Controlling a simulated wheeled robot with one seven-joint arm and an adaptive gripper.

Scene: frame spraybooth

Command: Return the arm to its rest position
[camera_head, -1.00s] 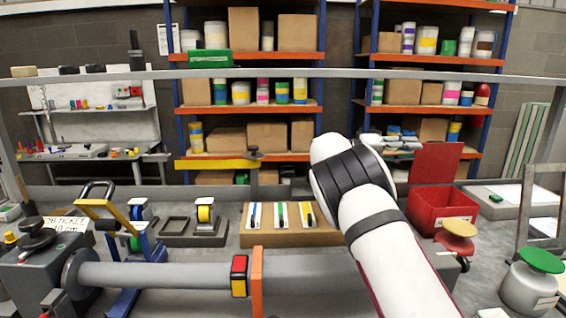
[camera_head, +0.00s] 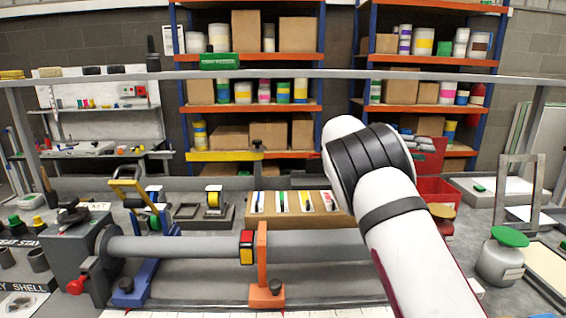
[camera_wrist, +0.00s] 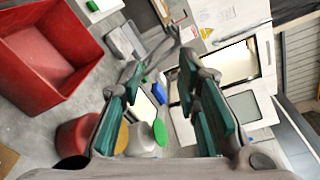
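My white arm with black joint bands rises from the lower right of the head view and is bent at an elbow-like joint. Its far end is hidden behind that joint, so my gripper does not show there. In the wrist view my gripper (camera_wrist: 162,78) has two grey fingers with green pads. The pads stand apart, with nothing held between them. Beyond the fingers are a green-lidded pot (camera_wrist: 143,138) and bench clutter, seen tilted.
A red bin (camera_wrist: 40,65) lies left of the fingers; in the head view the red bin (camera_head: 434,188) is partly behind my arm. A horizontal tube (camera_head: 180,247) with an orange stand (camera_head: 263,266) crosses the bench. A rail (camera_head: 300,74) spans above. Shelves stand behind.

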